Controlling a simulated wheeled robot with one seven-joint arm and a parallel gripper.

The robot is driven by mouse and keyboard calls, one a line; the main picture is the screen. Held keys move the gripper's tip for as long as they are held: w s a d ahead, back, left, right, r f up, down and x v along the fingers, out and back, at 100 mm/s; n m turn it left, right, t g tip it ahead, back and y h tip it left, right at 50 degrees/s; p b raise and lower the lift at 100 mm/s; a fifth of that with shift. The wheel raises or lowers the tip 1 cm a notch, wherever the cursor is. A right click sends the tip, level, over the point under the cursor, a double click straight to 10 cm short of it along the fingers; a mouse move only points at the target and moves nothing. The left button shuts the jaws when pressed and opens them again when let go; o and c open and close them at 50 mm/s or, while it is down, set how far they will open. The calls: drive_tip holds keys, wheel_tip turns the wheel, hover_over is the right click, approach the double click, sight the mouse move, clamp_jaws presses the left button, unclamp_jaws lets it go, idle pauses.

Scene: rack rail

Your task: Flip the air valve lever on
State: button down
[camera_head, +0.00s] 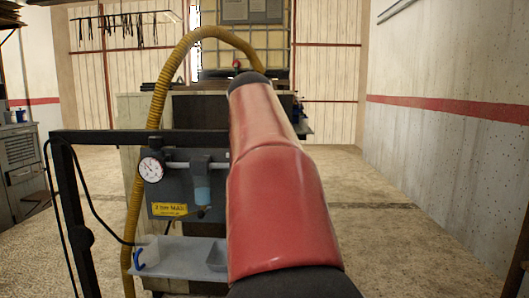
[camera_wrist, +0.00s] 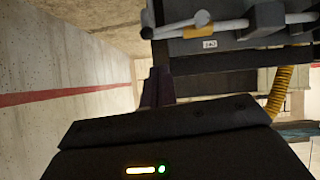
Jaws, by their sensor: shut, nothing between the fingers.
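The air panel (camera_head: 165,190) hangs on a black frame in the head view, left of my red arm. It carries a round white gauge (camera_head: 151,169), a horizontal grey pipe (camera_head: 180,164), a bluish filter bowl (camera_head: 202,190) and a yellow label reading "3 bar MAX" (camera_head: 169,210). My arm hides the panel's right side and the gripper in the head view.
A grey shelf (camera_head: 180,258) with small bins juts out below the panel. A yellow hose (camera_head: 134,210) arches behind the frame, with a large cabinet (camera_head: 200,110) beyond. Concrete floor (camera_head: 400,225) is clear to the right, up to the wall.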

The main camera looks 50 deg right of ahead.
drive_tip(key=v, duration=0.4)
idle(0.5)
drive_tip(key=s+a+f+n+y, duration=0.3)
drive_tip(key=s+a+f, duration=0.1)
drive_tip(key=a+f, duration=0.6)
drive_tip(key=s+a+f+n+y, duration=0.3)
drive_tip(key=s+a+f, duration=0.2)
drive_tip(key=a+f, duration=0.6)
drive_tip(key=s+a+f+n+g+y, duration=0.1)
drive_tip(key=s+a+f+n+y, duration=0.2)
drive_tip(key=a+f, duration=0.8)
drive_tip(key=shift+s+a+f, duration=0.25)
drive_tip(key=shift+s+f, duration=0.5)
drive_tip(key=shift+s, duration=0.1)
